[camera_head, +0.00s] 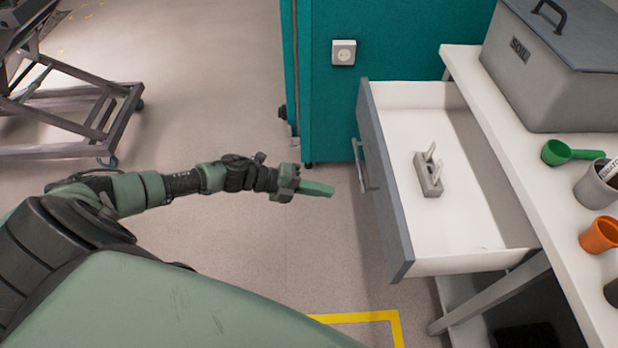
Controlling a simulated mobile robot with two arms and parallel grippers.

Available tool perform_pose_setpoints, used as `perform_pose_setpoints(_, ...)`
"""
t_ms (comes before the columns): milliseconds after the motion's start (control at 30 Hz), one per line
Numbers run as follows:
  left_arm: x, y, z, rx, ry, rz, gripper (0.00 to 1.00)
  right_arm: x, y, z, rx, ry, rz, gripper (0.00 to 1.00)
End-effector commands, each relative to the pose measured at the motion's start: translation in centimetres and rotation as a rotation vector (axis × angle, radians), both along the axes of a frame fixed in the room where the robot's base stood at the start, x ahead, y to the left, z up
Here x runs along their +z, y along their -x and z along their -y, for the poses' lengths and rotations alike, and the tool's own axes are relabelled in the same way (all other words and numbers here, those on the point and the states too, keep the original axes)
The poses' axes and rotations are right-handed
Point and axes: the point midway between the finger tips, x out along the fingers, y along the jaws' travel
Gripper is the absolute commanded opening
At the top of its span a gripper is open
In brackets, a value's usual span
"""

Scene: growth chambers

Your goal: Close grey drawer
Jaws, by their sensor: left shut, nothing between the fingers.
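The grey drawer (388,190) is pulled out from under the white bench on the right. Its grey front faces left and carries a metal bar handle (364,166). The inside is white and holds a small grey block with upright prongs (429,175). My left gripper (318,188) is shut and empty, with its green fingers pointing right. In the picture it is just left of the drawer front and slightly below the handle, with a gap between them. My right gripper is not in view.
The white bench (545,205) carries a grey "SOIL" bin (550,75), a green scoop (570,152), a grey cup (598,186) and an orange cup (600,235). A teal cabinet (400,45) stands behind the drawer. A metal frame cart (65,110) is at far left. The floor between is clear.

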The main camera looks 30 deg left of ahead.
Motion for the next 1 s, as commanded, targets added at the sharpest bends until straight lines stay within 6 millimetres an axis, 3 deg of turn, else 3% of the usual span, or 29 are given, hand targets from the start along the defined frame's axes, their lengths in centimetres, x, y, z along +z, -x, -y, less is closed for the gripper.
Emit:
perform_pose_setpoints(133, -1.2, -1.7, 2.5, 0.0, 0.003, 0.003, 0.0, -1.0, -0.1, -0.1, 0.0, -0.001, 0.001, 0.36)
perform_pose_setpoints(400, -0.2, -3.5, 5.1, 0.001, 0.001, 0.001, 0.0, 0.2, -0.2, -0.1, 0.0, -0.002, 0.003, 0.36)
perform_pose_setpoints(1000, -0.3, -3.8, 5.5, 0.002, 0.0, 0.0, 0.0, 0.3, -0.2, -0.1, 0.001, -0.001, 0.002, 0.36)
